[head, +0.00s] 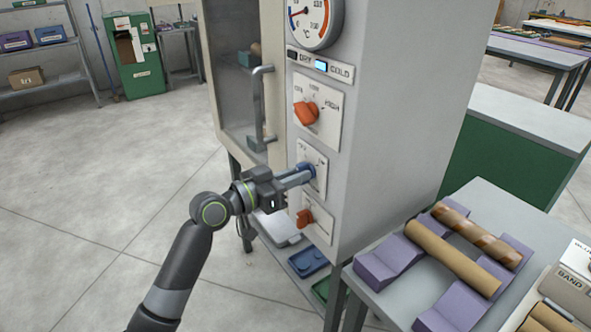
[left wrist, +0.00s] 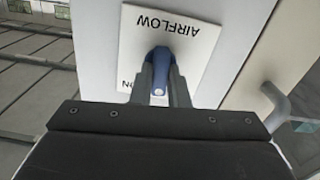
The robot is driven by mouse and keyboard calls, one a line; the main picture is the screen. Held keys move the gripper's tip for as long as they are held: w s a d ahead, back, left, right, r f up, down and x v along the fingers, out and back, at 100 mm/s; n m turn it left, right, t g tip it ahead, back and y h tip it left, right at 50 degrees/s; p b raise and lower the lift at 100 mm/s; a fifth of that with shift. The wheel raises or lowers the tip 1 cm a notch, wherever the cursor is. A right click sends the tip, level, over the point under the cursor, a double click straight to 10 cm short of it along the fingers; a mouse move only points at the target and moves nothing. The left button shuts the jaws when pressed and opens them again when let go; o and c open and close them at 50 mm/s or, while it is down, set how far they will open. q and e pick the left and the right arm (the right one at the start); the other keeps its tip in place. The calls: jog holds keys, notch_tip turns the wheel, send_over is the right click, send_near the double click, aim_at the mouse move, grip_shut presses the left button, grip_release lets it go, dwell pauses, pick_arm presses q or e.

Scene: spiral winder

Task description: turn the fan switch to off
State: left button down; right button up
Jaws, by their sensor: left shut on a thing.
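The fan switch, a blue knob (left wrist: 160,68), sits on a white plate (left wrist: 197,42) lettered AIRFLOW, which appears upside down in the left wrist view. The letters ON show at the plate's lower left there; an OFF mark cannot be made out. In the head view the plate (head: 318,157) is on the cabinet's front, between two orange knobs. My left gripper (head: 303,174) reaches it from the left and is shut on the blue knob, one finger on each side. The fingers partly hide the knob and plate. My right gripper is not in view.
The grey cabinet (head: 400,110) has an upper orange knob (head: 306,113), a lower orange knob (head: 305,217), a dial (head: 310,18) and a glass door with a metal handle (head: 262,108). A table with purple cradles (head: 385,262) stands at the right. The floor at left is clear.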

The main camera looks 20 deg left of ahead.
pick_arm(q)
jog(key=n+p, duration=0.3)
jog(key=n, duration=0.3)
jog(key=shift+n, duration=0.4)
dwell(0.3)
jog(key=c, duration=1.4)
grip_release()
jog(key=shift+a, duration=0.1)
